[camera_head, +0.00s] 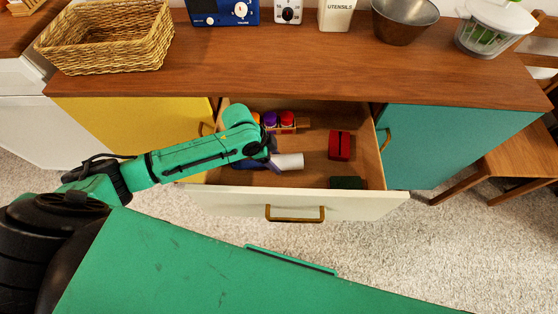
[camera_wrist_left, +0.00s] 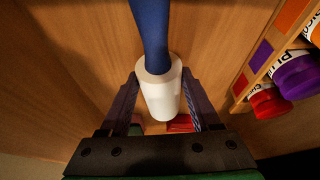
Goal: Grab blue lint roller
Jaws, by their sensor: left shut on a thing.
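The lint roller shows in the head view as a white roll (camera_head: 290,162) with a blue handle (camera_head: 245,164), inside the open drawer on its left side. In the left wrist view the blue handle (camera_wrist_left: 151,35) runs up and away from the white roll (camera_wrist_left: 161,99). My left gripper (camera_wrist_left: 160,90) has one finger on each side of the white roll and is shut on it. In the head view my left arm reaches down into the drawer, and its hand hides the middle of the lint roller. My right gripper is not in view.
The open drawer (camera_head: 305,208) also holds a red object (camera_head: 340,145), a dark green one (camera_head: 347,183) and a wooden rack of colored containers (camera_head: 280,122). The wooden countertop (camera_head: 290,75) overhangs the back. A wicker basket (camera_head: 105,40) stands on it.

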